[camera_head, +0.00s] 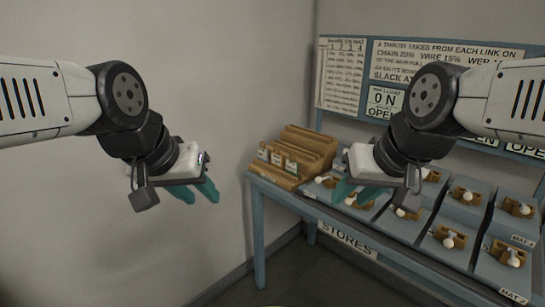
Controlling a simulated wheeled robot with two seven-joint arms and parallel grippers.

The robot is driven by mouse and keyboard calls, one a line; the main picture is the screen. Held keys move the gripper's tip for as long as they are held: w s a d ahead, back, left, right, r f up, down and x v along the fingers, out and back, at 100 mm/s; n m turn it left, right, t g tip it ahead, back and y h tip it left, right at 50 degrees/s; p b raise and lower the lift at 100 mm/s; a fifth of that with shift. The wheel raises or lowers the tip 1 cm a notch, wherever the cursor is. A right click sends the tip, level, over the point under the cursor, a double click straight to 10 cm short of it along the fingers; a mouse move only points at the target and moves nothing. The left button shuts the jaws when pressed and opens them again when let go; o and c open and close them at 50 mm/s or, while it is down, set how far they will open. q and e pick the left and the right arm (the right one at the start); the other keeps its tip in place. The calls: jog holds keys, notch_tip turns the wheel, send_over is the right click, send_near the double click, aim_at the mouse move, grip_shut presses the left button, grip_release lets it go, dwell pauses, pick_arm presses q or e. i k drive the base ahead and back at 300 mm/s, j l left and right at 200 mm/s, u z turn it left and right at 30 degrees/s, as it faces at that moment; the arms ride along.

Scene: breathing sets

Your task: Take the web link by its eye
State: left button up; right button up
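I cannot make out the web link or its eye for certain. A wooden stepped rack (300,152) with small labelled fronts stands on the left end of the blue bench; any link in it is too small to tell. My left gripper (197,193) has teal fingers apart and empty, in the air in front of the bare wall, left of the bench. My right gripper (355,195) also has its teal fingers apart, with nothing seen between them. In the picture it overlaps the bench's front part, right of the rack.
The blue bench (259,225) carries several grey sloped stands (465,213) with brown blocks and white knobs. A STORES sign (347,240) is below its front edge. The left wall is bare.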

aim_at(292, 166)
jog(key=i+l+u, duration=0.1)
jog(key=i+u, duration=0.15)
jog(key=i, duration=0.7)
